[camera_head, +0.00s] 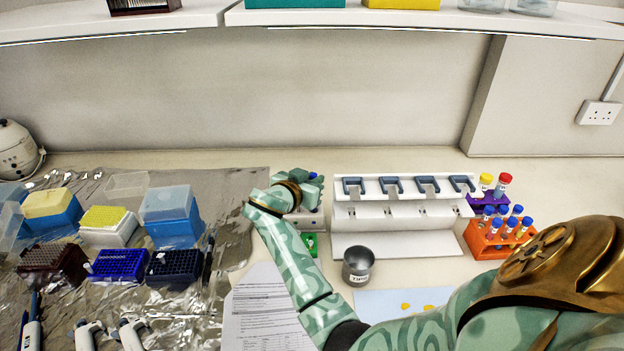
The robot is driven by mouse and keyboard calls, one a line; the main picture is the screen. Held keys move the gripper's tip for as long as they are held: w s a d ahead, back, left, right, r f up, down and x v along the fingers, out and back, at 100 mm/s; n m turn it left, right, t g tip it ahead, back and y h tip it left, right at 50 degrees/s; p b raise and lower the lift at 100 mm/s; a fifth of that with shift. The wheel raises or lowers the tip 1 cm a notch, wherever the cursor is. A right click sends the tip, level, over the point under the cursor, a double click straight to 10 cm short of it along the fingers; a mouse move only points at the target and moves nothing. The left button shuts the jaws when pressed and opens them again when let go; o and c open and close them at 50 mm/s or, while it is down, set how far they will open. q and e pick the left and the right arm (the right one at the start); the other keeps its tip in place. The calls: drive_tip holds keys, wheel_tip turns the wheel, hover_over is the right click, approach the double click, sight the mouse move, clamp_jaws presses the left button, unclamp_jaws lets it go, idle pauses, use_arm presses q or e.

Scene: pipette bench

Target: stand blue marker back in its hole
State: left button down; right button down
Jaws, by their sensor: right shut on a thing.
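My right gripper (311,184) is at the end of my pale green arm, which reaches up from the lower right. It is shut on a small blue thing that looks like the blue marker (313,174); only a bit of blue shows at the fingers. The gripper is over a small white block (309,222) left of the pipette stand. This block may be the marker holder; its holes are mostly hidden behind the gripper and wrist. I cannot tell whether the marker touches it. My left gripper is not in view.
The white pipette stand (392,210) is close on the right. A steel cup (357,265) stands in front of it. An orange tube rack (484,242) is further right. Foil at left bears tip boxes and pipettes. A printed sheet (262,315) lies in front.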

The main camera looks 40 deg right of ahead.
idle(0.3)
